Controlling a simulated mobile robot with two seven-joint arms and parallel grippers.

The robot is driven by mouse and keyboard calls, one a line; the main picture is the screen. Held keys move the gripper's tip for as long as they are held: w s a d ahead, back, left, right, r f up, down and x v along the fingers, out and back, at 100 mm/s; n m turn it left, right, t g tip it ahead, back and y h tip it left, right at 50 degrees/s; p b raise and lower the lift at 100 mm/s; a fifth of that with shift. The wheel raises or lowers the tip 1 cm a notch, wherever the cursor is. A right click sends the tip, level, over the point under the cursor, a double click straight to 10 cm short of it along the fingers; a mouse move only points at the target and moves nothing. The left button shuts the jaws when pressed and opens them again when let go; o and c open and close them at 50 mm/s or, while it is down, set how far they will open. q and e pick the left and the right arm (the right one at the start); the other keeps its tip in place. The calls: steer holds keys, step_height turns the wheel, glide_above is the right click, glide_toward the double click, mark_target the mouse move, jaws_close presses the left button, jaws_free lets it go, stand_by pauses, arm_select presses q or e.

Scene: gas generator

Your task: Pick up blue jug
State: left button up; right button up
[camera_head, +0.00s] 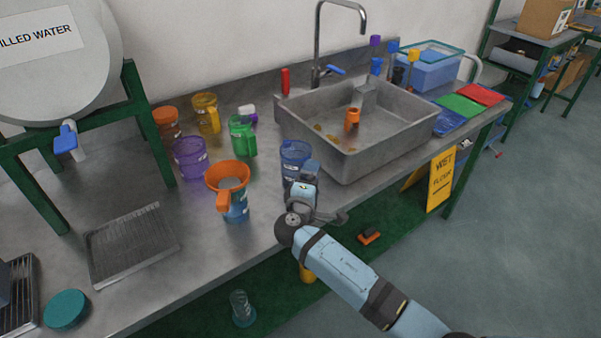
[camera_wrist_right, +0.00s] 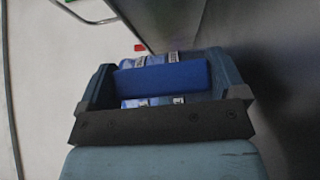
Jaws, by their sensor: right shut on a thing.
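The blue jug (camera_head: 295,152) is upright at the near left corner of the sink. In the right wrist view its blue handle (camera_wrist_right: 163,79) lies across the space between my fingers, with the jug's body (camera_wrist_right: 146,61) partly hidden behind it. My right gripper (camera_head: 303,176) comes in from the front and is shut on the jug's handle. It also shows in the right wrist view (camera_wrist_right: 165,72). The gripper hides the jug's lower part, so I cannot tell whether its base touches the counter. My left gripper is not in view.
Purple (camera_head: 190,163), green (camera_head: 240,145), yellow (camera_head: 206,118) and orange (camera_head: 166,125) jugs stand farther back. The metal sink (camera_head: 340,165) is close on the right. A drain tray (camera_head: 130,245) lies at left.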

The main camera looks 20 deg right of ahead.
step_height(320, 180, up, 20)
steer(key=shift+r+p, duration=0.1)
steer(key=shift+p, duration=1.05)
